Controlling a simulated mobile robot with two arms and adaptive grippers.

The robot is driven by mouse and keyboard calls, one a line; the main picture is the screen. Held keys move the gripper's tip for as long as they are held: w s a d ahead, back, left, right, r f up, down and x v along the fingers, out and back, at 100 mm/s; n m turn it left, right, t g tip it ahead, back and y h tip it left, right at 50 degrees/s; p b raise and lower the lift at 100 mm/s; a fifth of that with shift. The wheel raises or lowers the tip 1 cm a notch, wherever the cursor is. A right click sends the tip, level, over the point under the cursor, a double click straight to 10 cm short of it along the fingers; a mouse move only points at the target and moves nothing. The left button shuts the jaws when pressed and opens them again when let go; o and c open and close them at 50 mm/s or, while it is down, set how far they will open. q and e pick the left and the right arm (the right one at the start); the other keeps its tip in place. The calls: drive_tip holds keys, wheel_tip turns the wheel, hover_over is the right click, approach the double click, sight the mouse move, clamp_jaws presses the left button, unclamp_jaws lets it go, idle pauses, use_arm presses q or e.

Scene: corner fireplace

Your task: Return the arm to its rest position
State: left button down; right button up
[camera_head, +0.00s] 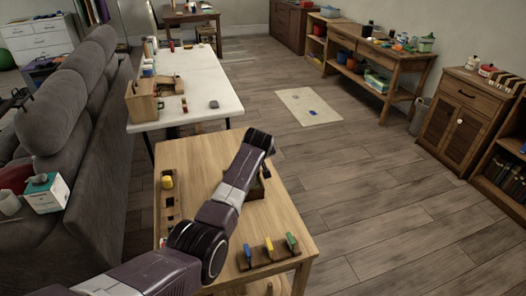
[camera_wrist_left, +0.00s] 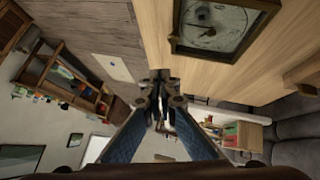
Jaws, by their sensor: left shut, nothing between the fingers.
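My left arm (camera_head: 225,195) comes in from the lower left of the head view and reaches over the near wooden table. Its dark wrist joint is above the table's far right part, and the fingers cannot be made out there. In the left wrist view my left gripper (camera_wrist_left: 160,86) is shut, with its fingertips together and nothing between them. A dark-framed box with a round dial (camera_wrist_left: 222,22) lies on the table beyond the fingers, apart from them. My right gripper is in neither view.
The near wooden table (camera_head: 190,150) carries a rack with blue, yellow and green pieces (camera_head: 268,250) and a dark tray with a yellow piece (camera_head: 168,183). A white table (camera_head: 205,85) stands behind, a grey sofa (camera_head: 75,130) at left.

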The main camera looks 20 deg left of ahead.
use_arm(q)
drive_tip(key=d+v, duration=0.1)
drive_tip(key=v, duration=0.5)
drive_tip(key=shift+w, duration=0.25)
